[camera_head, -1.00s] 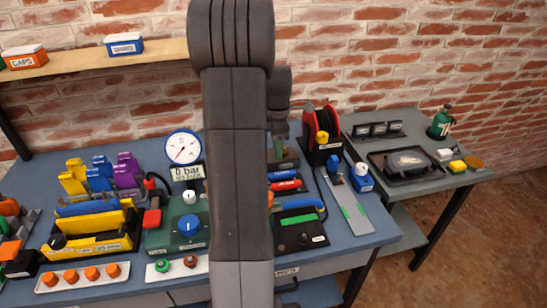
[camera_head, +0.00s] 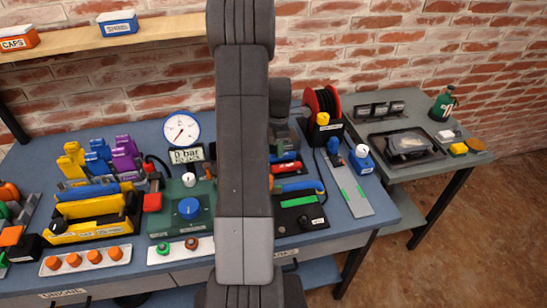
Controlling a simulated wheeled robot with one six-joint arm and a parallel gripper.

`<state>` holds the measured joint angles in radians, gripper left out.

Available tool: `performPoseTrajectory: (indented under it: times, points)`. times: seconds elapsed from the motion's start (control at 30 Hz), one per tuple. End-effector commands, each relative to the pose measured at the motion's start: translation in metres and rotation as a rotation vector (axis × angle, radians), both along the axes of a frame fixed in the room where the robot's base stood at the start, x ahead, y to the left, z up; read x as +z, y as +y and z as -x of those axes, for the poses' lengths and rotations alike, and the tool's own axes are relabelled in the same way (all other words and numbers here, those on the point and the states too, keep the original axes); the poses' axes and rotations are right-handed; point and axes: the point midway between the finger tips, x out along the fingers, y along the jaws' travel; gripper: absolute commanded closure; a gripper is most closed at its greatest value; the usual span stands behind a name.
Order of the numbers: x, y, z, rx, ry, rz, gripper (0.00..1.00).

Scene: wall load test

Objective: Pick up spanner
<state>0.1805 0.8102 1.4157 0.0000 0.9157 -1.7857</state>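I cannot make out a spanner for certain. A tool with a blue and orange handle (camera_head: 298,187) lies over a black tray (camera_head: 301,214) just right of my arm, partly hidden by it. A red-handled tool (camera_head: 286,168) lies behind it. My arm stands upright across the middle of the view and hides part of the bench. A dark grey wrist part of mine shows behind its right edge, above the back of the bench. My gripper's fingertips cannot be made out, and nothing is visibly held.
The blue bench (camera_head: 385,213) carries a gauge (camera_head: 182,129), a green pressure unit (camera_head: 180,208), a yellow rack (camera_head: 92,216) and a red hose reel (camera_head: 322,102). A grey side table (camera_head: 402,173) stands right. A wooden shelf (camera_head: 70,45) hangs upper left. Floor at right is clear.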

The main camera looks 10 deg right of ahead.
Motion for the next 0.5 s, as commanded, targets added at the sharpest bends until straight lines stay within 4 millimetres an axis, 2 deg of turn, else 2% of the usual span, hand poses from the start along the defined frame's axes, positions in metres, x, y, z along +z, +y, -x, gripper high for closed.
performPoseTrajectory:
  times: [0.2,0.5]
  points:
    - [-0.027,0.000,0.000,0.000,0.002,0.000,0.65]
    - [-0.031,0.000,-0.001,0.000,0.000,0.000,0.65]
